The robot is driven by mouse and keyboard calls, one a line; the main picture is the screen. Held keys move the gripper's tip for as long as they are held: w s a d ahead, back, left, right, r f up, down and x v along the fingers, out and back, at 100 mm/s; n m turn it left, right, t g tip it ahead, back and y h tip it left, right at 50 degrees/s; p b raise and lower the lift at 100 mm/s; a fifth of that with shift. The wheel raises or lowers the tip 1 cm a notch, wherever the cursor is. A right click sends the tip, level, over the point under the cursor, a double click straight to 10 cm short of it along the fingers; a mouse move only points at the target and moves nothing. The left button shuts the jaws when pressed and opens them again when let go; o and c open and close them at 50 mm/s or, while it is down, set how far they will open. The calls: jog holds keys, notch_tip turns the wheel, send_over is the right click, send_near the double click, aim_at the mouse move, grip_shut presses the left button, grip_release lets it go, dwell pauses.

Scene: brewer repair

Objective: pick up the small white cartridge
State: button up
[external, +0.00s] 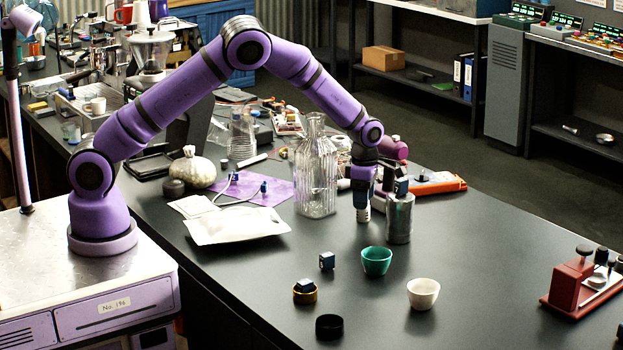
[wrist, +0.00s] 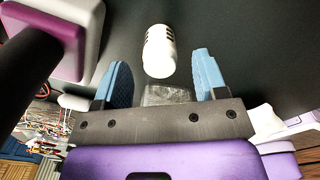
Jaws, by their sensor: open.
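The small white cartridge (wrist: 160,48) is a short white cylinder with dark marks at its far end in the wrist view. My gripper (wrist: 161,75) is open, with its blue fingers to either side of the cartridge and a gap on both sides. In the external view my gripper (external: 362,190) points down at the table, and the white end of the cartridge (external: 363,214) shows just under the fingertips. The fingers hide its upper part there. I cannot tell how far the fingers reach down around it.
A grey metal canister (external: 399,220) stands close to the right of my gripper. A tall clear ribbed bottle (external: 316,175) stands to its left. A green cup (external: 376,261) and a white cup (external: 423,293) are in front.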

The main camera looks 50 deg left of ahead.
notch_tip(320, 180, down, 2)
jog(key=shift+f, duration=0.15)
jog(key=shift+c, duration=0.5)
jog(key=c, duration=0.9)
jog(key=shift+c, duration=0.2)
